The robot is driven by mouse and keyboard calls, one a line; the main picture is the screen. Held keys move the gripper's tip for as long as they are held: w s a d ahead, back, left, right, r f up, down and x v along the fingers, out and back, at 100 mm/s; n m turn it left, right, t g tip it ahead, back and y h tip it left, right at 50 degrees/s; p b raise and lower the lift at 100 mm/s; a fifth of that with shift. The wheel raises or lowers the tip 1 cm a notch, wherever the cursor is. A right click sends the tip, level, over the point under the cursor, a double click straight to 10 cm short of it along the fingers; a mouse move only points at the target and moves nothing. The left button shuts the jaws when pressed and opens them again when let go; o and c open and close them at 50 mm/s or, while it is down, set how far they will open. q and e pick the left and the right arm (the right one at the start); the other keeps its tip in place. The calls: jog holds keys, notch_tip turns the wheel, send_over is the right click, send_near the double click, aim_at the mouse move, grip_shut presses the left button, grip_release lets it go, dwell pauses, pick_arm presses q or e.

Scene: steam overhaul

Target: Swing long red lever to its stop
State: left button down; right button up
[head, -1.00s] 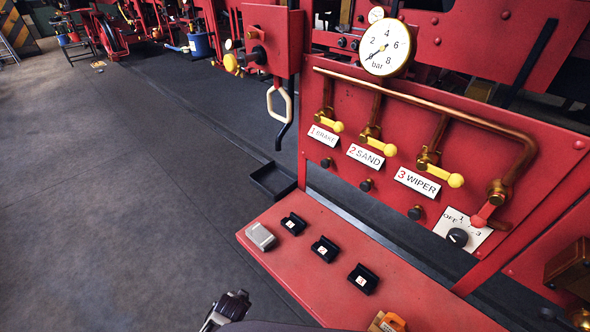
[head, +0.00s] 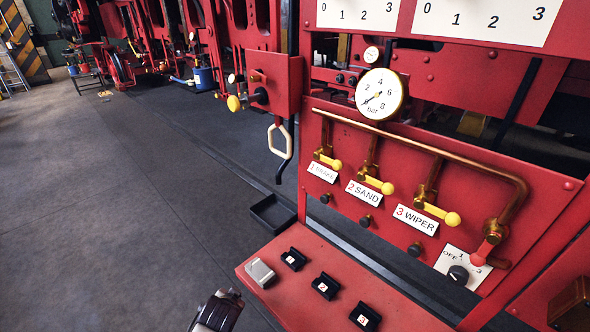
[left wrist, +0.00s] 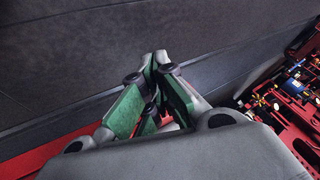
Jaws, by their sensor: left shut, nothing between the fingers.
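A short red-tipped handle (head: 483,251) hangs from a brass valve at the right end of the copper pipe, just above the selector dial (head: 458,275). I see no other clear long red lever; I cannot tell if this handle is the one named. My left gripper (left wrist: 158,65) is shut and empty in the left wrist view, its green-sided fingers together above the dark floor. In the head view only part of my left arm's end (head: 216,312) shows at the bottom edge, left of the red bench and well away from the handle. My right gripper is not in view.
Yellow-knobbed levers labelled brake, sand (head: 376,182) and wiper (head: 437,212) line the red panel under a pressure gauge (head: 380,95). The red bench (head: 300,290) carries a grey block (head: 260,272) and black numbered holders. A pale loop handle (head: 281,140) hangs left. Floor at left is clear.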

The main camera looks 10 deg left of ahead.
pick_arm(q)
jog(key=w+d+r+m+t+y, duration=0.1)
jog(key=w+r+m+t, duration=0.25)
jog(key=w+r, duration=0.4)
jog(key=w+d+r+m+t+y, duration=0.1)
jog(key=w+d+r+m+t, duration=0.3)
jog(key=r, duration=0.7)
jog(key=w+d+r+m+t+h, duration=0.6)
jog(key=d+r+m, duration=0.4)
jog(key=m, duration=0.1)
jog(key=shift+w+d+m+h+p, duration=0.2)
jog(key=shift+w+m+h+p, duration=0.1)
jog(key=shift+m+h+p, duration=0.1)
jog(key=shift+w+r, duration=0.1)
jog(key=shift+r, duration=0.05)
jog(key=p+x, duration=0.2)
jog(key=x, duration=0.7)
jog(key=shift+w, duration=0.35)
jog(key=shift+w+a+r, duration=0.1)
